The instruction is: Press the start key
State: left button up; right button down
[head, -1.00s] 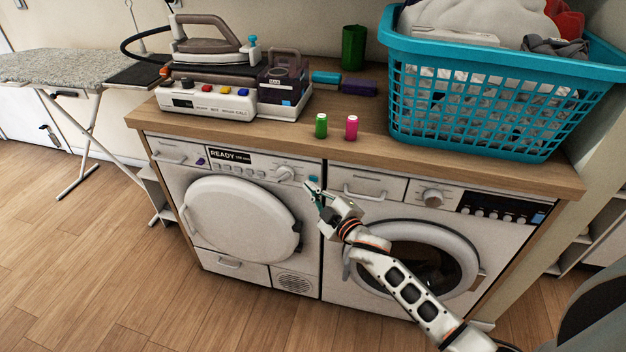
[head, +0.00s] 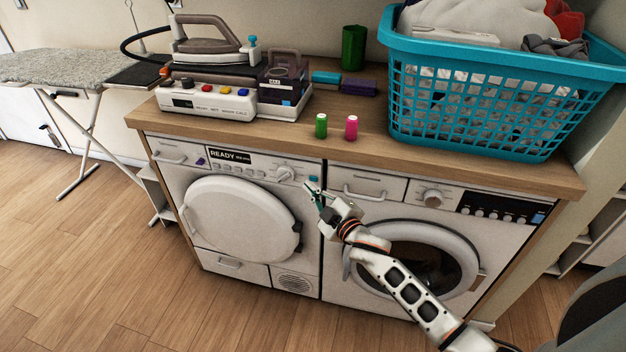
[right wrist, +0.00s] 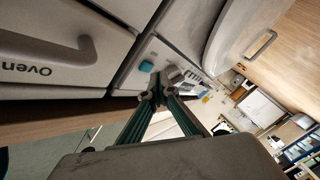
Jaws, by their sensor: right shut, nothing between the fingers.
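The left machine (head: 180,190) is white, with a display reading "READY" and a row of small keys along its top panel. A small teal key (head: 313,177) sits at the right end of this panel, right of the round dial (head: 284,173). The teal key also shows in the right wrist view (right wrist: 146,66), close to the fingertips; no label on it can be read. My right gripper (head: 312,188) is shut and empty, its tips just below the teal key in the picture. I cannot tell whether they touch the panel. My left gripper is out of view.
A second machine (head: 335,255) with a round door stands at right, partly behind my right arm. The wooden top (head: 240,128) above carries an iron station (head: 215,100), two thread spools and a blue laundry basket (head: 470,115). An ironing board (head: 60,66) stands at left.

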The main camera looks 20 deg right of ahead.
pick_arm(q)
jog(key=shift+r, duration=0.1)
pick_arm(e)
jog(key=shift+w+d, duration=0.1)
jog(key=shift+w, duration=0.05)
jog(key=shift+w+d, duration=0.15)
jog(key=shift+w, duration=0.05)
